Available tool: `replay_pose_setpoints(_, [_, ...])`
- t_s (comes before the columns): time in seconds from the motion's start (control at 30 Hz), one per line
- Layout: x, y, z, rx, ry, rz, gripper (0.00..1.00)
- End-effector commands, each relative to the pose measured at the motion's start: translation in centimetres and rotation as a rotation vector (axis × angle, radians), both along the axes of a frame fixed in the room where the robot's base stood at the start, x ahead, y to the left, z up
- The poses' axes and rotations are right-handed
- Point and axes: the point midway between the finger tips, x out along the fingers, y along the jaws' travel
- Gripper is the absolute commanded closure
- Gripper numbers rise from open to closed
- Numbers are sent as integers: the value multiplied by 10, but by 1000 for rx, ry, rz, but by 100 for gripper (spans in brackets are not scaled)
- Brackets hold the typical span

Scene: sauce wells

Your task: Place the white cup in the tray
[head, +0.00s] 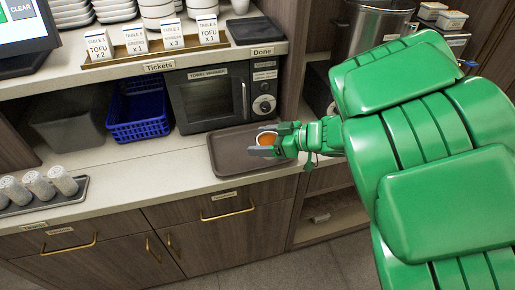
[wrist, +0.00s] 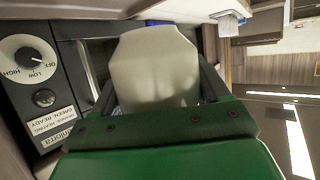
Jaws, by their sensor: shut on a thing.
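The white cup (head: 268,132) shows in the head view with orange sauce inside, and its pale outer wall fills the middle of the wrist view (wrist: 155,65). My gripper (head: 270,139) is shut on the cup, with a finger on either side of it. The brown tray (head: 228,160) lies on the counter in front of the microwave. The cup appears over the tray's right part. Whether its base touches the tray is hidden by my gripper.
The microwave (head: 208,98) stands just behind the tray, with its control dial also in the wrist view (wrist: 28,62). A blue basket (head: 138,112) and a grey bin (head: 68,122) are to the left. Rolled towels (head: 38,184) lie on a dark tray at far left. Counter left of the brown tray is clear.

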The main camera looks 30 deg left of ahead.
Motion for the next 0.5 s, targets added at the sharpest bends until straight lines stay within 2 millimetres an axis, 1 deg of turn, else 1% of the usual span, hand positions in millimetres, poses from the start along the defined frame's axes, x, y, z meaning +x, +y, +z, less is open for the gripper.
replay_pose_setpoints(0.1, [10,10,-7,2,1,3,69])
replay_pose_setpoints(0.5, [32,29,-41,2,2,1,69])
